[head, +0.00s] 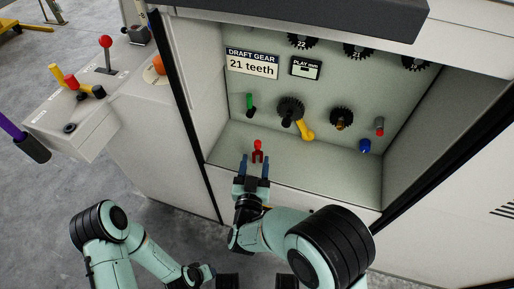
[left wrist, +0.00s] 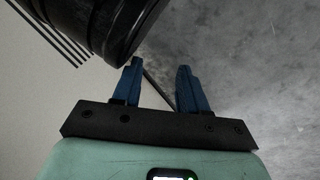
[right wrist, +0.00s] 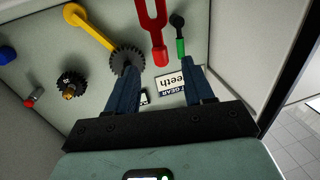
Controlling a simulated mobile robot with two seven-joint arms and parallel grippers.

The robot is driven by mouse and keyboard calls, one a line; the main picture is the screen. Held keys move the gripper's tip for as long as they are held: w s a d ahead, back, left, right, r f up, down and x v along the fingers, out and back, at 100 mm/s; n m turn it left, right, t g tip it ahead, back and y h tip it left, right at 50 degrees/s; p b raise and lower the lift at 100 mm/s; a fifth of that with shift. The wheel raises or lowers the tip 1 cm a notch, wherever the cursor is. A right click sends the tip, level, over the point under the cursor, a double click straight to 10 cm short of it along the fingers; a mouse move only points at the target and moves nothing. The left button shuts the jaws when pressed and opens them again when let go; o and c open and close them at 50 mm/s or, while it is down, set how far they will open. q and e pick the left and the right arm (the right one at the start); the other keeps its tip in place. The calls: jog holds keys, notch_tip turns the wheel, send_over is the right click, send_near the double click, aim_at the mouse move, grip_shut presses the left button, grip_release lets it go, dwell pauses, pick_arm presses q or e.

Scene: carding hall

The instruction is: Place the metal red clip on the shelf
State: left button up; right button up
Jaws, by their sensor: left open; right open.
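The red clip (head: 258,151), a fork with a round knob, is on or just above the pale floor of the open cabinet, which may be the shelf (head: 225,150). It also shows in the right wrist view (right wrist: 158,52), prongs toward the top edge. My right gripper (head: 254,163) is open and empty. Its blue fingertips point into the cabinet, just short of the clip, with no clear contact. My left gripper (left wrist: 157,72) is open and empty over the grey floor, low outside the cabinet.
The cabinet's back wall holds dark gears (head: 290,108), a yellow handle (head: 305,129), a green-handled tool (head: 250,104) and a blue knob (head: 364,146). A sign (head: 252,64) reads 21 teeth. A lever console (head: 85,110) stands left. Side walls bound the opening.

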pick_arm(q)
jog(key=shift+w+d+r, duration=0.15)
jog(key=shift+w+r, duration=0.6)
jog(key=shift+w, duration=0.05)
pick_arm(e)
jog(key=s, duration=0.5)
jog(key=shift+a, duration=0.3)
pick_arm(q)
jog(key=shift+s, duration=0.1)
